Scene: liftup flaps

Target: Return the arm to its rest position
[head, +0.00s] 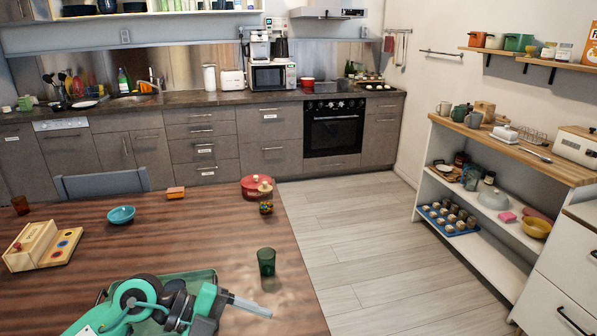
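One green and black arm of mine reaches in from the bottom left, low over the table. I take it as my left arm. Its grey gripper (250,305) points right, in front of the dark green cup, and nothing clearly shows in it. The fingers are too small and side-on to tell whether they are open or shut. My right gripper is out of view. A light wooden box (30,246) with coloured round spots on its front part sits at the table's left, well apart from the gripper.
The wooden table (170,235) also holds a green tray (205,277) partly under my arm, a dark green cup (266,262), a teal bowl (121,215), an orange block (175,192) and a red round tin (255,187). Open floor (370,240) lies right of the table, before a shelf (470,205).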

